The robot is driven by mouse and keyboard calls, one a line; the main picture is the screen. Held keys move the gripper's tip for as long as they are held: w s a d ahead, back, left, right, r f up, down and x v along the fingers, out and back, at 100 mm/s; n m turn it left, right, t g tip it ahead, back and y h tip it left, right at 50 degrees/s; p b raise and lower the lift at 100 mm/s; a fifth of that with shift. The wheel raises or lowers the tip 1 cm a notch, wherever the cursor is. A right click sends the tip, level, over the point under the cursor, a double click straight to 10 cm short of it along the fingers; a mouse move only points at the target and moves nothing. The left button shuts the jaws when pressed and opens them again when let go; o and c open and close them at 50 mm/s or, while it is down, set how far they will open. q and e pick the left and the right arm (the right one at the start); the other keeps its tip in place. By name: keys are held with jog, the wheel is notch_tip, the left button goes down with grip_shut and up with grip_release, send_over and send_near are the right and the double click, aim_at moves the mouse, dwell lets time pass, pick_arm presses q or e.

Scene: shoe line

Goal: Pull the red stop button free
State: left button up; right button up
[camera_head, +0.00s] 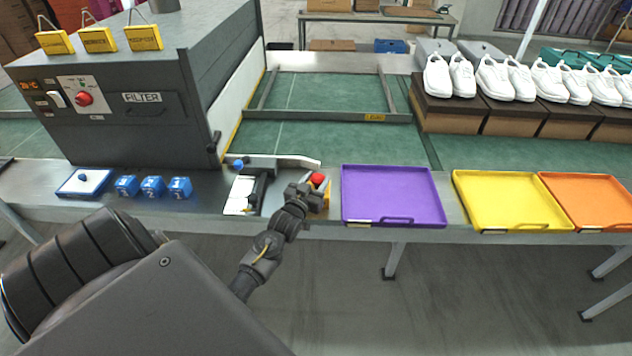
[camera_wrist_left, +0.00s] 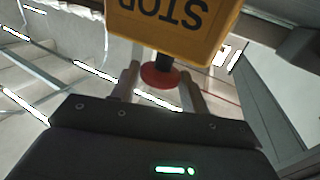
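The red stop button (camera_head: 318,179) sits at the table's front edge, left of the purple tray. In the left wrist view the red button (camera_wrist_left: 160,76) stands on a short black stem on a yellow box (camera_wrist_left: 172,28) marked STOP, which appears upside down. My left gripper (camera_head: 308,190) is at the button. In the left wrist view its two fingers (camera_wrist_left: 160,83) stand on either side of the button, with narrow gaps seeming to show, so it looks open around it. The head view hides much of the yellow box behind the gripper. My right gripper is not in view.
A purple tray (camera_head: 345,205) lies just right of the button. Yellow (camera_head: 484,228) and orange trays stand farther right. A grey filter machine (camera_head: 140,135), blue blocks (camera_head: 152,187) and a blue-white box (camera_head: 84,182) are on the left. White shoes stand on brown boxes behind.

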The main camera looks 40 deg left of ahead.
pick_arm(q)
jog(key=o, duration=0.4)
jog(key=shift+r, duration=0.15)
jog(key=shift+c, duration=0.2)
jog(key=b+v, duration=0.1)
jog(key=v, duration=1)
jog(key=shift+w, duration=0.1)
